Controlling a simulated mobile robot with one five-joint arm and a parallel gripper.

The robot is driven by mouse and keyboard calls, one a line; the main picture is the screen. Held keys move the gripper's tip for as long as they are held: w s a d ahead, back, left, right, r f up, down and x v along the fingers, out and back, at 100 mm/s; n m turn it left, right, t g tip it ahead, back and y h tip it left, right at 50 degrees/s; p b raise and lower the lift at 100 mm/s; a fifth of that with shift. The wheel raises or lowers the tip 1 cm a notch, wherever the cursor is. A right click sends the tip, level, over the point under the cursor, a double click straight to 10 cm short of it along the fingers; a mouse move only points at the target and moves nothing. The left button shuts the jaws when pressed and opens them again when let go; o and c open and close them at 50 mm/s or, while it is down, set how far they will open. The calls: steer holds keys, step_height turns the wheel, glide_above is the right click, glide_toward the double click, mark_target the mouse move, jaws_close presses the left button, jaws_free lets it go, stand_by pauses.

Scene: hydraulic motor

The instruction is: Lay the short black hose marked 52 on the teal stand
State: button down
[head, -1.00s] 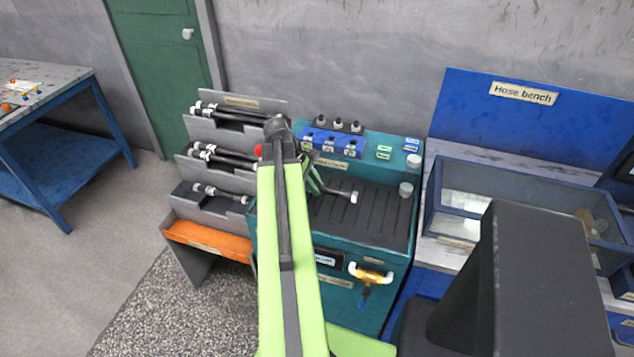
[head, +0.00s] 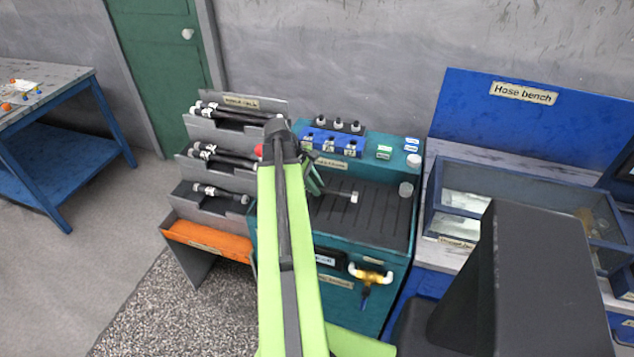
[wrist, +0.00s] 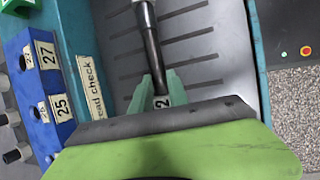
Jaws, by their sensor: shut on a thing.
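The short black hose (head: 338,193) with a silver end fitting is in my gripper (head: 313,186), over the ribbed dark top of the teal stand (head: 380,265). In the wrist view the hose (wrist: 152,48) runs away from the green fingers of my gripper (wrist: 160,88), which are shut on it. A white tag ending in 2 shows between the fingers; the rest of the tag is hidden. The ribbed top (wrist: 195,60) lies beneath the hose. I cannot tell whether the hose touches it. My arm hides the stand's left part.
A grey rack (head: 215,165) with several black hoses stands left of the stand, an orange tray (head: 205,238) below. A blue block (head: 330,142) with numbered holes sits at the stand's back. A clear-sided case (head: 470,200) is on the hose bench to the right.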

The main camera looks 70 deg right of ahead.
steer(key=shift+f+b, duration=0.6)
steer(key=shift+f, duration=0.1)
steer(key=c, duration=1.2)
jaws_free()
steer(key=shift+r, duration=0.1)
steer(key=shift+a, duration=0.1)
steer(key=p+v, duration=1.6)
steer(key=v, duration=0.1)
steer(key=shift+w+r, duration=0.1)
steer(key=shift+r, duration=0.1)
